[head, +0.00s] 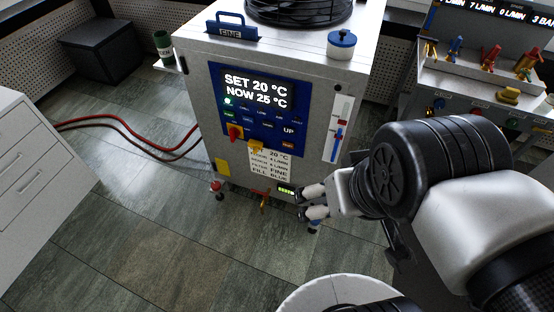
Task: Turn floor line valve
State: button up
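A small orange-red lever handle (263,199) hangs low at the front of the white chiller cabinet (207,140), near its bottom edge. It looks like a valve, but it is too small to tell its exact turn. A red-topped fitting (216,187) sits at the cabinet's lower left corner; I cannot tell which of the two is the floor line valve. My gripper (303,203) is to the right of the orange-red handle, with its fingers pointing left. The fingers are apart with nothing seen between them. A gap shows between the fingertips and the handle.
The chiller's blue panel (262,110) reads SET 20 °C, NOW 25 °C. Red hoses (130,128) run along the floor at left. A white drawer cabinet (35,185) stands left; a bench with coloured valves (480,85) stands right. The tiled floor in front is clear.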

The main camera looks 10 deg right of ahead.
aim_at(439, 103)
jog(key=z, duration=1.55)
jog(key=i+j+z, duration=0.15)
jog(key=i, duration=0.4)
jog(key=i+j+z, duration=0.15)
jog(key=i, duration=0.35)
jog(key=i+j+z, duration=0.15)
jog(key=i+j, duration=0.2)
jog(key=i, duration=0.15)
jog(key=i+j+z, duration=0.15)
jog(key=i+j, duration=0.2)
jog(key=i, duration=0.15)
